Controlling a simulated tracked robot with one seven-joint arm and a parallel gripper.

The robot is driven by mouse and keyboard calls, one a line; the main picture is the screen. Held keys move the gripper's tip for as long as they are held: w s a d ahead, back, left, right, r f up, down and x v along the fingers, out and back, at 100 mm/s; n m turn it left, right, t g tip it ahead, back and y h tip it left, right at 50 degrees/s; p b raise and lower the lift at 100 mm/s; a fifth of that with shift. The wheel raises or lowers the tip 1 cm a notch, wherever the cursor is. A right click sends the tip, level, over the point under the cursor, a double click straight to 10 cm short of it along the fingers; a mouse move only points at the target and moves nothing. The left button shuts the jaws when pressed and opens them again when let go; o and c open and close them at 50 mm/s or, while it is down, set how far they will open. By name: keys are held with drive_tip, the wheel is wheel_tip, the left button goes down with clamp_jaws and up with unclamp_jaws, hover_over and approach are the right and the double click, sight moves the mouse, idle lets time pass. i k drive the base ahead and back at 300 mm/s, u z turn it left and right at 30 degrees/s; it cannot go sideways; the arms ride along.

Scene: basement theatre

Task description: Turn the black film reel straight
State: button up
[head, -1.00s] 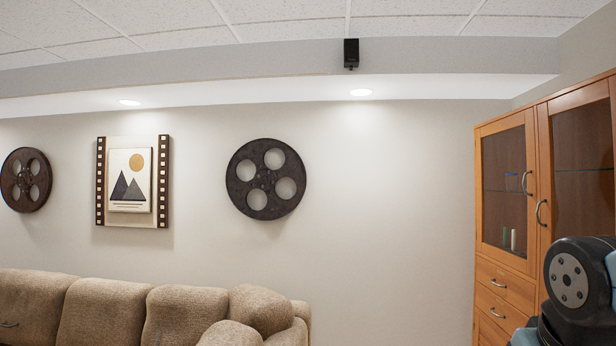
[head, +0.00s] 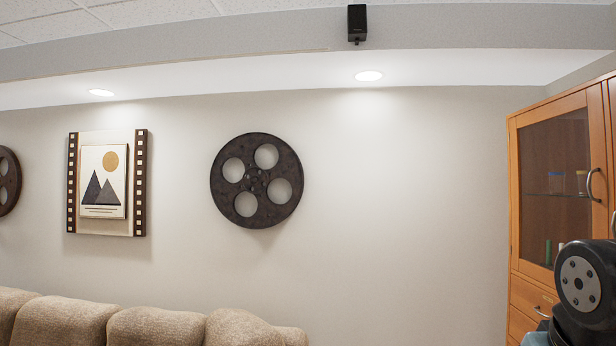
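The black film reel (head: 257,181) hangs on the pale wall, left of the middle of the head view. It is a dark, mottled disc with several round holes around a hub. The holes sit off the upright and level lines, so the reel looks rotated. My gripper is not in view. Only a dark rounded part of my arm shows at the lower right, well apart from the reel.
A second, brownish reel (head: 14,181) is cut off at the left edge. A film-strip picture (head: 103,184) hangs between the reels. A tan sofa (head: 150,325) stands below. A wooden glass-door cabinet (head: 527,265) stands at right. The wall right of the reel is bare.

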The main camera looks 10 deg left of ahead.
sight(225, 194)
drive_tip(key=i, duration=3.95)
drive_tip(key=u, duration=0.7)
